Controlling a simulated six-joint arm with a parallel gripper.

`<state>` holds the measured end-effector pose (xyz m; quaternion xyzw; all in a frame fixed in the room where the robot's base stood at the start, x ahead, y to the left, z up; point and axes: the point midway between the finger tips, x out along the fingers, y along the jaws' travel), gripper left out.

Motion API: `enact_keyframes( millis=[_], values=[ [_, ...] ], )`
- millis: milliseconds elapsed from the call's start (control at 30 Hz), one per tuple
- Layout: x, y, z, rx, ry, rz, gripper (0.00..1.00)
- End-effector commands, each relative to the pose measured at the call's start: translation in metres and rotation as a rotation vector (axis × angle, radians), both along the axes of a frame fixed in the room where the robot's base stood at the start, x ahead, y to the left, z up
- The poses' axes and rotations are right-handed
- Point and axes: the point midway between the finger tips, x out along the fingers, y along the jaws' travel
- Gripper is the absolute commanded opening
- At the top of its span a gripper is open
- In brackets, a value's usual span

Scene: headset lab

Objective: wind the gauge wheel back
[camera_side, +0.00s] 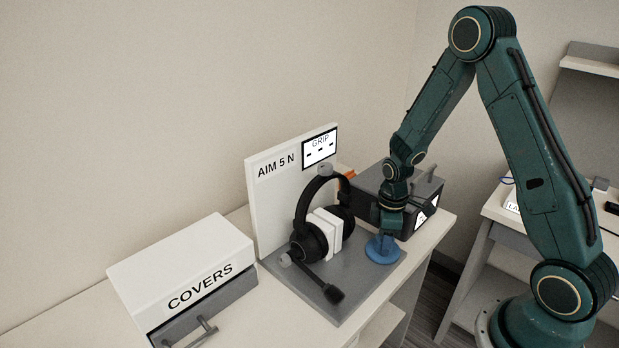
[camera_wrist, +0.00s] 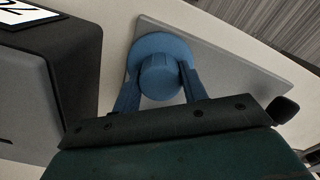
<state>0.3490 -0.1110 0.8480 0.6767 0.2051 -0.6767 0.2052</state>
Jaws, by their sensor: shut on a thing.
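The gauge wheel is a blue round disc (camera_side: 381,250) with a raised hub, low on the right end of the grey base plate (camera_side: 335,308). In the wrist view the blue wheel (camera_wrist: 160,68) shows its hub between my fingers. My gripper (camera_side: 384,236) points down over it and is shut on the hub, one finger on each side; it shows closely in the wrist view (camera_wrist: 160,90). A black headset (camera_side: 305,215) stands on the plate around white blocks (camera_side: 326,232). The gauge display (camera_side: 320,150) reads "GRIP" with dashes, on a white panel (camera_side: 270,190) marked "AIM 5 N".
A white box marked COVERS (camera_side: 180,265), with a grey handled drawer (camera_side: 205,318), stands at the left. A dark box (camera_side: 365,200) stands close behind my gripper. The headset's microphone (camera_side: 333,293) reaches towards the plate's front. Another desk (camera_side: 500,215) is at the right.

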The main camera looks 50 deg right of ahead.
Motion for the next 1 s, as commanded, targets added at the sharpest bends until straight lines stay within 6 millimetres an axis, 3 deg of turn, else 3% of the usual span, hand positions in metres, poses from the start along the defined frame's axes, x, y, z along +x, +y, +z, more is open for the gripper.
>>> enact_keyframes(
  millis=[433,467,533,1000],
  values=[
    [0.0005,0.0001,0.0000,0.000,-0.001,0.012,0.20],
    [0.0005,0.0001,0.0000,0.000,-0.001,0.012,0.48],
    [0.0004,0.0001,0.0000,0.001,-0.001,0.012,0.62],
    [0.0002,0.0000,0.0033,0.000,0.000,0.011,0.64]
  ],
)
